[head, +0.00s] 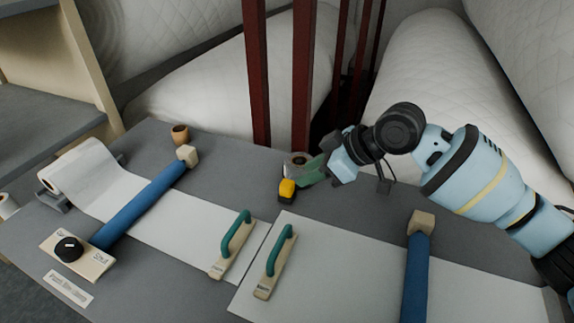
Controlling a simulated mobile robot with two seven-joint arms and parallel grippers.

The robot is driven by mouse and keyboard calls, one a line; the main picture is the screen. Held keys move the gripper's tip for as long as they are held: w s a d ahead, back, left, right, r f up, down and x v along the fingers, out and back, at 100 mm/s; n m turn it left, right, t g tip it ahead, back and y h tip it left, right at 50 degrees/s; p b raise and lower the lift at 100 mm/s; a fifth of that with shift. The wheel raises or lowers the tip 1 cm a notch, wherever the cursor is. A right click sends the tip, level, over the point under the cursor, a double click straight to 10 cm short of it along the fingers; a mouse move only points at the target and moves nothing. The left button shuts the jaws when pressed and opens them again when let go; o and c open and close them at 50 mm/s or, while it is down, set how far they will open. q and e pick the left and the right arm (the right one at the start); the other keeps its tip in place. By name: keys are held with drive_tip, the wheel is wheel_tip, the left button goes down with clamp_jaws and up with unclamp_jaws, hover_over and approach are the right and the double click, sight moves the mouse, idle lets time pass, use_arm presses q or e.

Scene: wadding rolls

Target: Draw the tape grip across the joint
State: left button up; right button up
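The yellow and black tape grip (287,190) sits near the back middle of the grey table, in front of a tape roll (297,161). The joint (254,258) is the line between the left white sheet (165,220) and the right white sheet (330,265). My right gripper (310,174) reaches in from the right, its green fingertips just right of the tape grip. I cannot tell whether they touch it or how far apart they are. My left gripper is not in view.
Two green-handled blocks (233,245) (275,262) stand either side of the joint. Blue bars with wooden ends (140,205) (415,275) lie across the sheets. A white roll (85,175) and a dial plate (78,252) are at left. A small brown cup (180,135) and dark red posts (303,75) are behind.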

sight(288, 183)
drive_tip(key=shift+s+a+f, duration=0.15)
drive_tip(key=shift+a+f, duration=0.1)
drive_tip(key=shift+a, duration=0.2)
drive_tip(key=x, duration=0.6)
drive_tip(key=shift+w+a+f, duration=0.15)
drive_tip(key=shift+w+f, duration=0.1)
drive_tip(key=shift+f, duration=0.05)
clamp_jaws()
